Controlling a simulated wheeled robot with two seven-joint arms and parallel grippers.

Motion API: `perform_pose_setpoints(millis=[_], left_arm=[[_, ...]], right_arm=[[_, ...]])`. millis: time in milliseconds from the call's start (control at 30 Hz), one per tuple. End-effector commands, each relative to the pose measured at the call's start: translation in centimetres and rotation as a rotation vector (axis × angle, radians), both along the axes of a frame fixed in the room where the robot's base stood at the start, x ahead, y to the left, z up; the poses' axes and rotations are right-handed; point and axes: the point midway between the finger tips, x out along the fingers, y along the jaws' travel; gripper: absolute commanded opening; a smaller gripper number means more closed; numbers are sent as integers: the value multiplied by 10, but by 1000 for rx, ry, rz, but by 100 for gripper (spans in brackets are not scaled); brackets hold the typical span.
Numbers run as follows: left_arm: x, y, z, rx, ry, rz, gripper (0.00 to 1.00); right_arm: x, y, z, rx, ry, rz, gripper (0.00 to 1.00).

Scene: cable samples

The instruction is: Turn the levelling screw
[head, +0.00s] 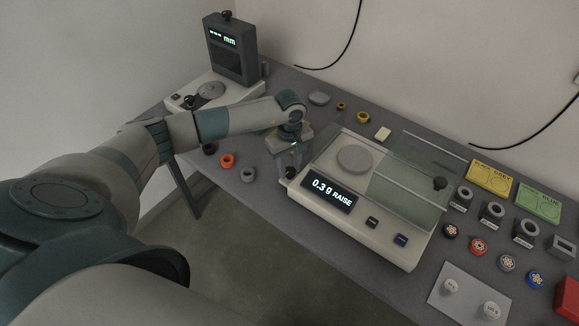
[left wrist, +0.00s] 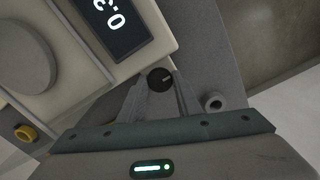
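The balance (head: 372,232) is a cream box with a glass cover. Its display (head: 333,194) reads "0.3 g RAISE" and partly shows in the left wrist view (left wrist: 117,24). A small black knob, the levelling screw (head: 290,173), sits at its front left corner. In the left wrist view the screw (left wrist: 160,79) has a light pointer mark and lies between my left gripper's fingertips. My left gripper (head: 287,160) points down at that corner. Its fingers (left wrist: 161,88) stand apart, one each side of the screw; whether they press on it I cannot tell. My right gripper is not in view.
A dark gauge with a "mm" display (head: 231,48) stands at the back left. Several cable samples, holders and cards (head: 491,178) fill the right side. A pale board with weights (head: 468,295) lies front right.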

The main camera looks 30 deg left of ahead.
Motion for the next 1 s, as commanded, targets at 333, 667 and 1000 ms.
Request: perform_pose_setpoints(millis=[333,667,1000], left_arm=[[0,1,-2,2,-1,62,9],[1,1,-4,1,-3,270,9],[1,1,-3,1,-4,553,9]], right_arm=[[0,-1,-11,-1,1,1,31],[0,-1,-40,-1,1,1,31],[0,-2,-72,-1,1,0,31]])
